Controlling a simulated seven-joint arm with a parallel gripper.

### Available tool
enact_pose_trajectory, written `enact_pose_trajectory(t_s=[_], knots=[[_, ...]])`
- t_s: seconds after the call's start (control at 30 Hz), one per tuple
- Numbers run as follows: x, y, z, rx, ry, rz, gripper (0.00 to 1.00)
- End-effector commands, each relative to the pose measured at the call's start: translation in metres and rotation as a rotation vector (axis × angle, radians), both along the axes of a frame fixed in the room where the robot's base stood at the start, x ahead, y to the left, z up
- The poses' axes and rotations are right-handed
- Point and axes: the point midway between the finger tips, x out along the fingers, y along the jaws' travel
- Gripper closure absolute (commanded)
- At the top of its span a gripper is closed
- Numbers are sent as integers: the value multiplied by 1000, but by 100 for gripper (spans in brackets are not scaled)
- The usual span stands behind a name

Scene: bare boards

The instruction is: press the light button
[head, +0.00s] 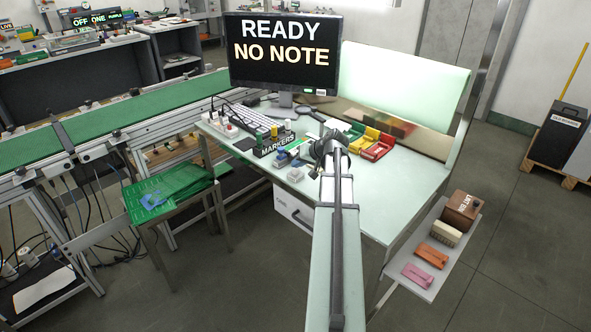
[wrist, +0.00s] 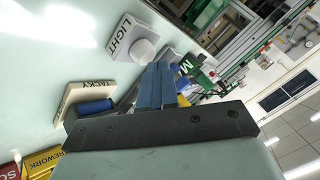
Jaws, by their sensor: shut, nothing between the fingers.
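The light button is a pale box (wrist: 122,38) labelled LIGHT with a white dome (wrist: 143,50) beside the label in the wrist view. In the head view it looks to be the small pale block (head: 295,175) near the desk's front edge. My gripper (wrist: 160,68) is shut and empty, its blue-grey fingers together. In the wrist view the fingertips lie just below and right of the dome; they appear apart from it, but the height gap is unclear. In the head view my gripper (head: 316,170) is right of the block, partly hidden by my arm.
The MARKERS box (head: 277,145), keyboard (head: 252,124) and monitor (head: 284,55) stand behind. Coloured trays (head: 376,149) are on the right. The desk's front right (head: 400,190) is clear.

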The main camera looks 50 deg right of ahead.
Motion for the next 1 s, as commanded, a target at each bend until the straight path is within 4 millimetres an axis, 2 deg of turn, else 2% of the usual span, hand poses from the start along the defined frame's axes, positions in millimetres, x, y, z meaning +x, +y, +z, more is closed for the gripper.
enact_pose_trajectory(t_s=[0.57, 1.0], knots=[[0, 0, 10, -1, 0, 1, 100], [0, 0, 43, -1, -1, 0, 100]])
